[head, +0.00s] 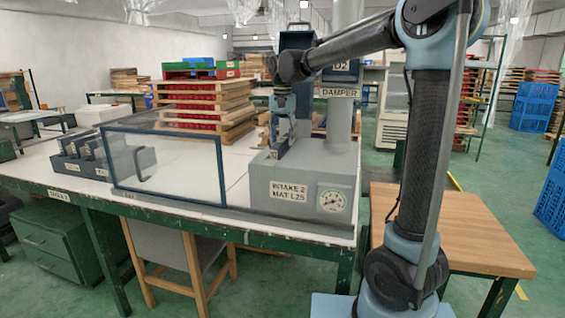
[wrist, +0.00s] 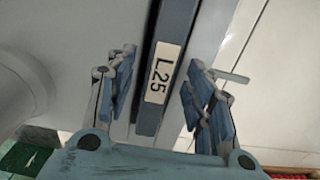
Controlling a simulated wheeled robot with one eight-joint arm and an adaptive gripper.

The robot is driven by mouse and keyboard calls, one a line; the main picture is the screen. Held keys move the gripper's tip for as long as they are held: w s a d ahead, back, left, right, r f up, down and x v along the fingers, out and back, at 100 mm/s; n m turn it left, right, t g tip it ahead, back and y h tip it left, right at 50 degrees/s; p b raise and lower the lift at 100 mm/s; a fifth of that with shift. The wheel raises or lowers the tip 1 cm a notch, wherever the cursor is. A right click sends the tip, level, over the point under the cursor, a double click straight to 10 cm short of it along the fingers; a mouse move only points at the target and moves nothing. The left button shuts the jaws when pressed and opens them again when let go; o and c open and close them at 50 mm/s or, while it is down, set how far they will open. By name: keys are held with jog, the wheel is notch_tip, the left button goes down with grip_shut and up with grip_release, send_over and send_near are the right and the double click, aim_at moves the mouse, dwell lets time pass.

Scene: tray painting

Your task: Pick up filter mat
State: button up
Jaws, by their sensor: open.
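A dark grey bar labelled L25, which looks like the edge of the filter mat (wrist: 147,118), lies between the fingers of my gripper (wrist: 162,62) in the wrist view. The fingers stand open on both sides of it, with gaps showing. In the head view my gripper (head: 283,140) points down over the grey intake box (head: 255,190), labelled INTAKE 2 MAT L25. The mat's lower part is hidden, and I cannot tell from the head view how far it stands out of the box.
A dark rack (head: 85,172) with several upright pieces stands at the bench's left. A clear-fronted case (head: 165,165) with a blue frame stands beside the intake box. A grey pipe (head: 340,115) rises behind the box. A wooden table (head: 480,240) is at right.

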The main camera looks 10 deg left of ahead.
jog(key=shift+f, duration=1)
jog(key=c, duration=1)
jog(key=shift+o, duration=0.2)
jog(key=shift+r, duration=0.1)
